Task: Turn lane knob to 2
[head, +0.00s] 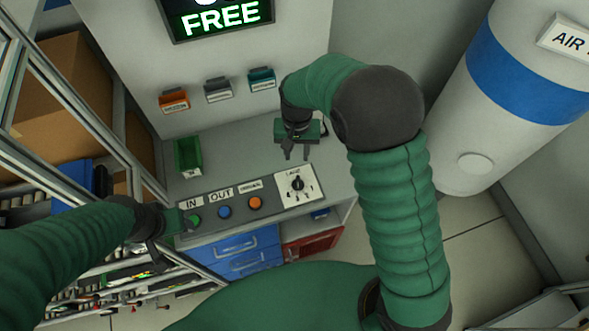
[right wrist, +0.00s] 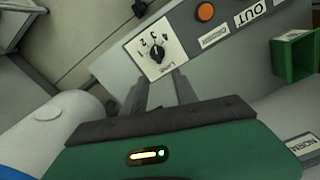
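The lane knob (head: 296,183) is a black dial on a white plate at the right end of the sloped control panel. It also shows in the right wrist view (right wrist: 157,54), with the numbers 1, 2 and 3 and a further one around it. Its pointer is too small to read surely. My right gripper (head: 298,156) hangs above and behind the knob, empty and apart from it. In the right wrist view its two fingers (right wrist: 160,88) are spread, pointing toward the knob plate. My left gripper (head: 163,240) is at the panel's left end; its fingers are unclear.
Green (head: 195,221), blue (head: 224,212) and orange (head: 254,203) buttons sit left of the knob. A green bin (head: 187,157) stands on the counter behind. A screen reading FREE (head: 220,17) hangs above. A large air tank (head: 500,100) stands right. A metal frame is at left.

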